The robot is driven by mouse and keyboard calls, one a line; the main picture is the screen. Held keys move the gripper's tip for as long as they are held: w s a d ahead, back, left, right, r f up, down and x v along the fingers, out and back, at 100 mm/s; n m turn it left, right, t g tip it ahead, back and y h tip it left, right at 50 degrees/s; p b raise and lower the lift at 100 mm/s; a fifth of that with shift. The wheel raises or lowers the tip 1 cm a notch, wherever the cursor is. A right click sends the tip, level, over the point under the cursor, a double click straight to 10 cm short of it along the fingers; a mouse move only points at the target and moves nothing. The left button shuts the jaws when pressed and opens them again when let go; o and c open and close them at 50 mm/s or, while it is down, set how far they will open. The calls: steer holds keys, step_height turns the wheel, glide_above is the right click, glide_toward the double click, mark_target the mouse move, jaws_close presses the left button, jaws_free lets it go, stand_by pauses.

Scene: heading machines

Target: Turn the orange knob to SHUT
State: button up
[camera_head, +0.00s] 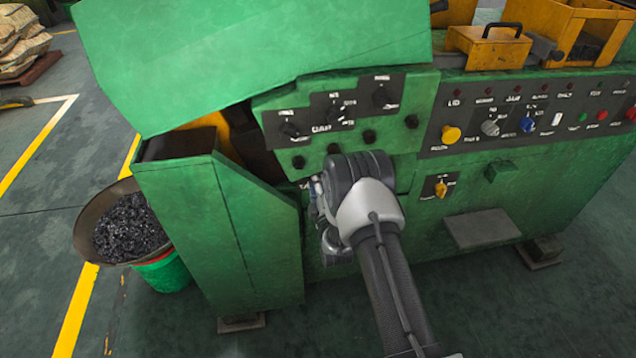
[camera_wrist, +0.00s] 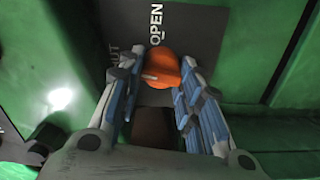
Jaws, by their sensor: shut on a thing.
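The orange knob (camera_wrist: 163,66) is in the wrist view, on a dark plate (camera_wrist: 185,25) with the word OPEN above it. A second word, partly hidden by a finger and ending in UT, is to its left. A small pale mark shows on the knob's lower left. My gripper (camera_wrist: 157,76) is shut on the knob, with one blue-and-grey finger on each side of it. In the head view my arm's wrist covers the fingers, and I cannot make out the held knob there.
The green machine's control panel (camera_head: 470,150) has several other knobs and buttons. A smaller plate with a yellow-orange knob (camera_head: 440,187) is right of my wrist. A green housing (camera_head: 225,230) stands close on the left, beside a pan of dark pieces (camera_head: 130,225).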

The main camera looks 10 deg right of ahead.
steer(key=shift+f+n, duration=0.1)
steer(key=shift+n, duration=0.5)
steer(key=o, duration=1.1)
steer(key=shift+c, duration=0.2)
steer(key=s, duration=1.2)
